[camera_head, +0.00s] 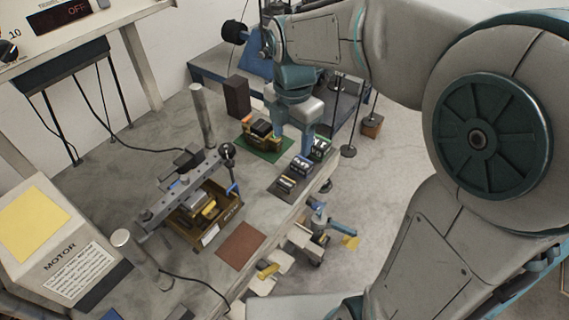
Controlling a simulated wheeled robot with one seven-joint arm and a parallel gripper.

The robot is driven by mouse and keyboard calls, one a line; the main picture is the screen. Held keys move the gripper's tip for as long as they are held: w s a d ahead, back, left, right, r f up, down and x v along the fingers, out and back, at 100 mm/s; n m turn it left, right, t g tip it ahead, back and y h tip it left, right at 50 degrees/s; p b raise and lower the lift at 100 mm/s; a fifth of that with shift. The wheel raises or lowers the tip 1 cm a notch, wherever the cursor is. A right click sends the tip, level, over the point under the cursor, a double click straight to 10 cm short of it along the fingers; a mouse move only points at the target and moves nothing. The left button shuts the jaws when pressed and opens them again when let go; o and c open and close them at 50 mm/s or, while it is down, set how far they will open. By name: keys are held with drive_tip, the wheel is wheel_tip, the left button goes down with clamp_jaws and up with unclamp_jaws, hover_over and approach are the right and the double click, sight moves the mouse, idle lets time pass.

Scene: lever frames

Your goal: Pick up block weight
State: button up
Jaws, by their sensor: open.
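I cannot tell for certain which object is the block weight. A plain dark brown block (237,96) stands upright at the back of the bench. A small dark block with orange and yellow parts (261,129) sits on a green mat (279,153). My gripper (306,148) points down just behind these two blocks, open. Its fingertips are small and partly hidden, and I see nothing held.
A lever beam (180,190) on metal posts crosses above a wooden box (193,238) with yellow pieces. A brown mat (241,246) lies near the bench edge. A motor box (62,250) stands at left. Cables run over the bench. Several stools or tools stand beyond the right edge.

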drive_tip(key=a+n, duration=0.1)
drive_tip(key=n, duration=0.1)
hover_over(286, 182)
drive_tip(key=f, duration=0.9)
drive_tip(key=shift+w, duration=0.4)
drive_tip(key=shift+s+f+p, duration=0.2)
drive_tip(key=shift+f+p, duration=0.15)
drive_tip(key=shift+f, duration=1)
drive_tip(key=shift+s+f+p, duration=0.15)
drive_tip(key=shift+f+p, duration=0.15)
drive_tip(key=shift+f, duration=1.05)
drive_tip(key=c, duration=1.2)
drive_tip(key=shift+r, duration=0.1)
